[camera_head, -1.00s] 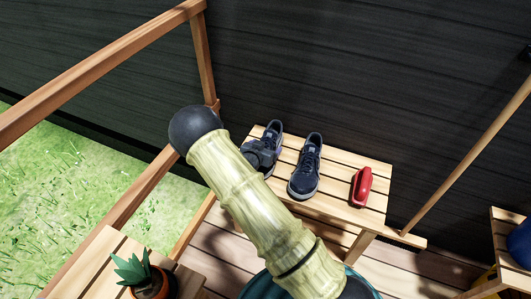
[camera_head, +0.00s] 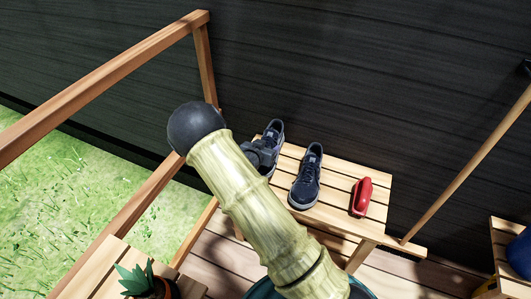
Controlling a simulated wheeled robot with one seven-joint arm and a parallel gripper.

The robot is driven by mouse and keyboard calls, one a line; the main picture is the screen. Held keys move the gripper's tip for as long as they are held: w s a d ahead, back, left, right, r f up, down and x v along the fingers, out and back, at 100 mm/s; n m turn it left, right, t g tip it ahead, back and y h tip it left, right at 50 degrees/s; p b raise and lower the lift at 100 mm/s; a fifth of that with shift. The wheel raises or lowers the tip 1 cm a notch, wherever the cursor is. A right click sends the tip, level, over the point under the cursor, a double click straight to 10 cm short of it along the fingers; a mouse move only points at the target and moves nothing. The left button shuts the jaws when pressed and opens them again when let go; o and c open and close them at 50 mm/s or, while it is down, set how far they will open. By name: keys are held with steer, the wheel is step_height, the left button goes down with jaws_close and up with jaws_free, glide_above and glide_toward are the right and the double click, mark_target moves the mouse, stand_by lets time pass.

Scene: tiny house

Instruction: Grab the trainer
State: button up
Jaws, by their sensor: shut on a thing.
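Two dark blue trainers with pale soles sit on a slatted wooden bench (camera_head: 335,207) by the dark wall. The left trainer (camera_head: 275,132) is partly covered by my gripper, and the right trainer (camera_head: 307,180) is in full view beside it. My gripper (camera_head: 262,153), dark and partly hidden behind my pale, bamboo-like arm, is at the near part of the left trainer and is shut on it. Its fingertips are hard to make out against the dark shoe. The left trainer still appears to be at bench level.
A red object (camera_head: 361,196) lies on the bench's right part. A potted plant (camera_head: 144,281) stands on a wooden surface at lower left. Wooden rails (camera_head: 100,89) and a slanting pole (camera_head: 468,165) flank the bench. A crate (camera_head: 507,238) is at right.

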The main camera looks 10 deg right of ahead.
mark_target(271, 134)
step_height(271, 134, up, 5)
steer(key=shift+s+d+f+p, duration=0.1)
steer(key=shift+d+f+p, duration=0.05)
steer(key=shift+p, duration=0.35)
